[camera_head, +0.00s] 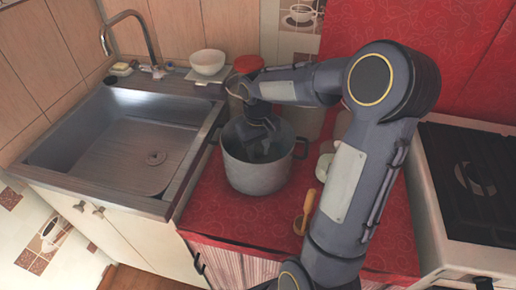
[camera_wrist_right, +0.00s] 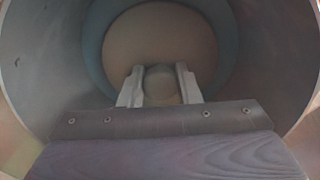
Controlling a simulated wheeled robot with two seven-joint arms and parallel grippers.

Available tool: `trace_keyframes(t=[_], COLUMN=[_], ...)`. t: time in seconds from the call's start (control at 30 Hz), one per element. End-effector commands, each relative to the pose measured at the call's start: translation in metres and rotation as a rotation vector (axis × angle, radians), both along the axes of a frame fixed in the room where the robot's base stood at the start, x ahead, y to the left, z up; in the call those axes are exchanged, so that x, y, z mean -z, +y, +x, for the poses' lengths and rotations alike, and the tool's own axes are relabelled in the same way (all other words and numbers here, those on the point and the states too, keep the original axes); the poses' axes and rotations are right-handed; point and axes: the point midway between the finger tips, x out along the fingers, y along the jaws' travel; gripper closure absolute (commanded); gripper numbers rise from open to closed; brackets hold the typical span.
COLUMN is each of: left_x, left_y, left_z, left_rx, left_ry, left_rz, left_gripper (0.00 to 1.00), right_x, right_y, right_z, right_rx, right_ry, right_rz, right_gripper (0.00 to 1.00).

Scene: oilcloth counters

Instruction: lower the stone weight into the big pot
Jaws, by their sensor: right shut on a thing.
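The big pot (camera_head: 258,178) is a grey metal pot with side handles, standing on the red counter. My right gripper (camera_head: 262,148) reaches down into its mouth. In the right wrist view my right gripper (camera_wrist_right: 160,88) is shut on a rounded grey-beige thing, the stone weight (camera_wrist_right: 161,82). The pot's wall (camera_wrist_right: 268,60) curves around the gripper there. Beyond the stone is a flat beige disc (camera_wrist_right: 160,35) inside a bluish ring, deeper in the pot. I cannot tell whether the stone touches it. In the head view the stone is hidden. My left gripper is not in view.
A metal sink (camera_head: 135,150) lies left of the pot. A white bowl (camera_head: 207,62) and a red container (camera_head: 248,64) stand behind. A wooden-handled item (camera_head: 304,212) is at the right, partly behind my arm. A stove (camera_head: 470,185) is at the far right. The counter's front is clear.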

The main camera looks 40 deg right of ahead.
Motion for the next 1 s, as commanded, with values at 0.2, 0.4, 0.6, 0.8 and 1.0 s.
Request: trace_keyframes(t=[0.2,0.4,0.6,0.8,1.0], left_x=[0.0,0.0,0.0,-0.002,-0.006], left_y=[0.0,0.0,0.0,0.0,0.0], left_z=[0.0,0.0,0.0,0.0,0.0], left_rx=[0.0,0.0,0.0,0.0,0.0], left_ry=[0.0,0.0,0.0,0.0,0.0], left_rz=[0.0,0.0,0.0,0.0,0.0], left_gripper=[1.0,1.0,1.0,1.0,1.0], right_x=[-0.001,0.0,0.0,-0.011,-0.046], right_y=[0.0,0.0,0.0,0.0,0.0], right_z=[0.001,0.0,0.0,0.001,0.001], right_rx=[0.0,0.0,0.0,0.0,0.0], right_ry=[-0.002,-0.002,-0.001,-0.003,-0.005], right_rz=[0.0,0.0,0.0,-0.001,-0.002], right_gripper=[1.0,0.45,0.45,0.45,0.45])
